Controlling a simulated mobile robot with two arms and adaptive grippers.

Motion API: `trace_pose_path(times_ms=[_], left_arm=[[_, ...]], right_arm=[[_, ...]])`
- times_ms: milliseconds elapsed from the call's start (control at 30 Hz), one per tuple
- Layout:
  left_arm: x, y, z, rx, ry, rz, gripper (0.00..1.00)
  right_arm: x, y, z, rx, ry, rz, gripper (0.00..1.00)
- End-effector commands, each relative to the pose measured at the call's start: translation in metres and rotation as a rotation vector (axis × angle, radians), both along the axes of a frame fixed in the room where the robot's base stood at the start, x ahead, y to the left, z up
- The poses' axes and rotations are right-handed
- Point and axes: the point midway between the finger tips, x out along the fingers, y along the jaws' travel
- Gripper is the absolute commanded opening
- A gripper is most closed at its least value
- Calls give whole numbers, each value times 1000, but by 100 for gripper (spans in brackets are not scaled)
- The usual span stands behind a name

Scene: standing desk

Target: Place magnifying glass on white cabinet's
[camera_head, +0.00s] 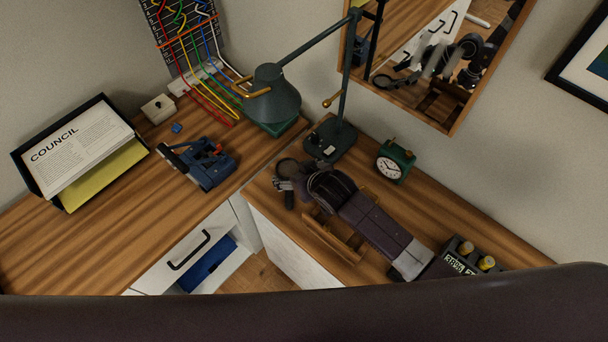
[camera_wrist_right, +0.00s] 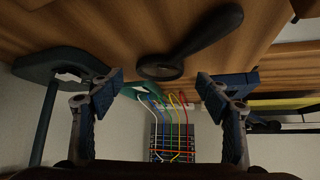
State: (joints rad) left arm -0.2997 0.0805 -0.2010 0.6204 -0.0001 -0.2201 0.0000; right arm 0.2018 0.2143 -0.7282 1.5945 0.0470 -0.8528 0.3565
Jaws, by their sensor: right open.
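The magnifying glass has a dark round head and a dark handle (camera_head: 290,200). It lies on the wooden desktop near the desk corner. In the right wrist view the magnifying glass (camera_wrist_right: 203,40) lies ahead of the fingers, its handle pointing to the upper right. My right gripper (camera_head: 294,182) is over it in the head view, hiding part of it. In the wrist view the right gripper (camera_wrist_right: 162,88) is open, with nothing visibly clamped between its fingertips. The white cabinet (camera_head: 190,247) is under the left desk, with an open drawer showing blue inside. My left gripper is not in view.
A green lamp (camera_head: 330,139) and a clock (camera_head: 394,160) stand behind my right arm. A wooden holder (camera_head: 335,236) is beside the arm. A blue tool (camera_head: 207,166) and a document tray (camera_head: 79,152) are at left. The left desktop's front is clear.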

Motion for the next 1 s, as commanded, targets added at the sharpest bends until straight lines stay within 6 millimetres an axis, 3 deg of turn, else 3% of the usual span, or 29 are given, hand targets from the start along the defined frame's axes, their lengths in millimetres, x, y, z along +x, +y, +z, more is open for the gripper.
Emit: trace_pose_path(times_ms=[500,1000], left_arm=[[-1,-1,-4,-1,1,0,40],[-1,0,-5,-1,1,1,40]], right_arm=[[-52,-25,57,-1,0,1,70],[-63,-31,70,-1,1,-1,70]])
